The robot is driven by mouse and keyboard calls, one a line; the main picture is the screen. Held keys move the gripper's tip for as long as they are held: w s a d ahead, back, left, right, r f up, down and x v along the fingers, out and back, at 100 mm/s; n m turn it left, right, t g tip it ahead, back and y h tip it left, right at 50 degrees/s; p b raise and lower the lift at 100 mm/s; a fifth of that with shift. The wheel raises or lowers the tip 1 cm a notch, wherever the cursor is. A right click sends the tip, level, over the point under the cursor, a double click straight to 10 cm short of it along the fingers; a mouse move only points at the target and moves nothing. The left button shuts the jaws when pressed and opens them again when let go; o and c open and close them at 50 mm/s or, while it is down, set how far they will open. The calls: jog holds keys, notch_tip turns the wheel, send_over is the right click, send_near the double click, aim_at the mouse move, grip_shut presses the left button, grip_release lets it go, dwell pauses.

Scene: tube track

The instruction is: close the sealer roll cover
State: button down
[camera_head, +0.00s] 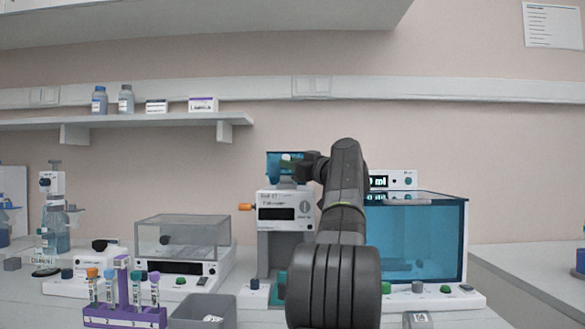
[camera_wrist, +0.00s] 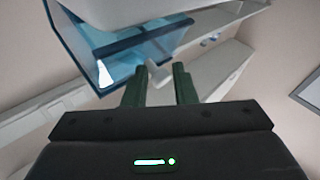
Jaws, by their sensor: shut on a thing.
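The sealer (camera_head: 284,214) is a white and grey machine behind my arm, with an orange knob on its left side. Its roll cover (camera_head: 274,157) is translucent blue and stands raised above the machine's top. The cover (camera_wrist: 108,66) also shows in the wrist view, tilted, at upper left. My gripper (camera_head: 293,164) is at the cover, reaching from the right. In the wrist view its green fingers (camera_wrist: 159,84) are shut on a small pale tab (camera_wrist: 157,73) at the cover's edge. My arm hides part of the sealer's right side.
A blue-walled enclosure (camera_head: 425,240) stands right of the sealer. A clear-lidded instrument (camera_head: 182,238), a purple tube rack (camera_head: 124,316) and a grey bin (camera_head: 203,310) are to the left. A wall shelf (camera_head: 135,122) with bottles and boxes hangs at upper left.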

jog(key=shift+w+f, duration=0.1)
jog(key=shift+f, duration=0.75)
jog(key=c, duration=1.3)
grip_release()
jog(key=shift+o, duration=0.2)
jog(key=shift+r, duration=0.1)
notch_tip(320, 180, up, 11)
jog(key=p, duration=0.4)
jog(key=shift+s+a+p, duration=0.15)
jog(key=shift+s+p, duration=0.2)
